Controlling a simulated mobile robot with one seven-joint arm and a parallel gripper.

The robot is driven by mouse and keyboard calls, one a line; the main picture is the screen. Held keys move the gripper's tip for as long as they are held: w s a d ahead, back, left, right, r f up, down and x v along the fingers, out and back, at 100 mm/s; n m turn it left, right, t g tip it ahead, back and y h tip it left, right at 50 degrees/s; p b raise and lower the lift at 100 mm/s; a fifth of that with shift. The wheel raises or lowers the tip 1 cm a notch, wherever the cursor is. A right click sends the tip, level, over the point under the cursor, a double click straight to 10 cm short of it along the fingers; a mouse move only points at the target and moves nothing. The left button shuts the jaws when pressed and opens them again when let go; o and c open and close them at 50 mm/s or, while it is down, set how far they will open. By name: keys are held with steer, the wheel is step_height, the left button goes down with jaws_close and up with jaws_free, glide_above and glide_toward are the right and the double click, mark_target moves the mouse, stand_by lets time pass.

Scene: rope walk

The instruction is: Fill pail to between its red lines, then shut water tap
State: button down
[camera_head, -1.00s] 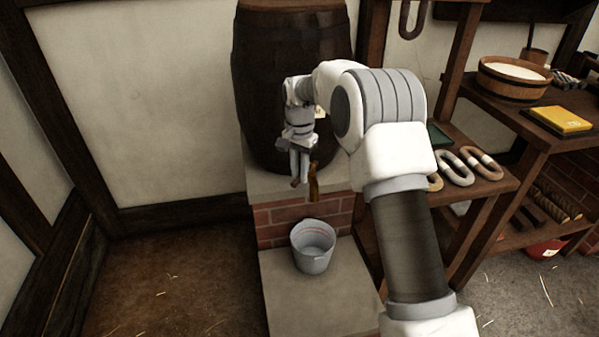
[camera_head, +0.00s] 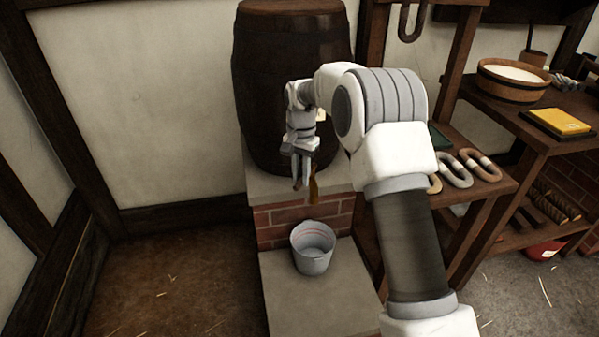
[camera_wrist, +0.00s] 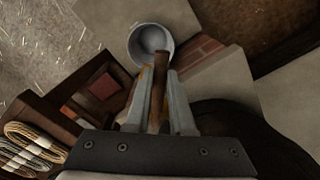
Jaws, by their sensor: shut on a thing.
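A dark wooden barrel (camera_head: 268,90) stands on a stone-topped brick ledge, with the brass-coloured tap spout (camera_head: 313,190) low at its front. My gripper (camera_head: 299,182) is right beside the spout, pointing down. In the wrist view my gripper (camera_wrist: 160,115) is shut on the brown tap handle (camera_wrist: 158,92). The grey pail (camera_head: 313,262) stands upright on the lower stone step below the spout, red lines on its inner wall. It also shows beyond my fingers in the wrist view (camera_wrist: 134,48). I see no clear water stream, and cannot tell the water level.
A wooden shelf unit on the right holds horseshoe-shaped rope pieces (camera_head: 455,170), a wooden tub (camera_head: 513,80) of white stuff and a yellow block (camera_head: 557,122). My arm spans the space before it. The floor left of the step is clear apart from straw.

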steer(key=shift+s+d+n+p, duration=0.2)
steer(key=shift+d+n+p, duration=0.35)
steer(key=shift+n+p, duration=0.35)
steer(key=shift+s+d+n+p, duration=0.15)
steer(key=shift+d+n+p, duration=0.45)
steer(key=shift+n, duration=0.5)
steer(key=c, duration=0.8)
jaws_free()
steer(key=shift+a, duration=0.1)
steer(key=shift+r, duration=0.1)
step_height(320, 180, up, 17)
steer(key=p, duration=0.4)
steer(key=shift+r, duration=0.2)
